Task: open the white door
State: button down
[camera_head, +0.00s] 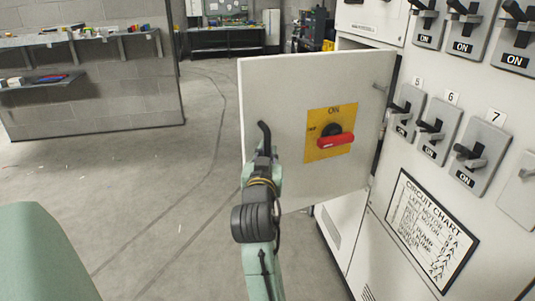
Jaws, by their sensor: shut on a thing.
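The white door (285,100) stands swung out from the grey cabinet on the right, its right edge at the hinge side. A yellow plate (318,147) marked ON with a red rotary handle (335,140) is on its face. A dark bar handle (263,128) is near the door's free left edge. My gripper (263,152) is shut on the bar handle, and its fingers are partly hidden by my wrist.
The cabinet front (385,255) carries several ON switches (465,168) and a circuit chart (430,230). A grey block wall with shelves (85,40) is at left. A workbench (225,45) stands at the back. The floor (150,190) left of the door is clear.

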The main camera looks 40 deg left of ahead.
jog(key=shift+s+a, duration=0.2)
jog(key=c, duration=1.8)
grip_release()
jog(key=shift+o, duration=1.2)
jog(key=shift+w+d, duration=0.1)
jog(key=v, duration=0.7)
jog(key=shift+s+d, duration=0.15)
jog(key=shift+s, duration=0.1)
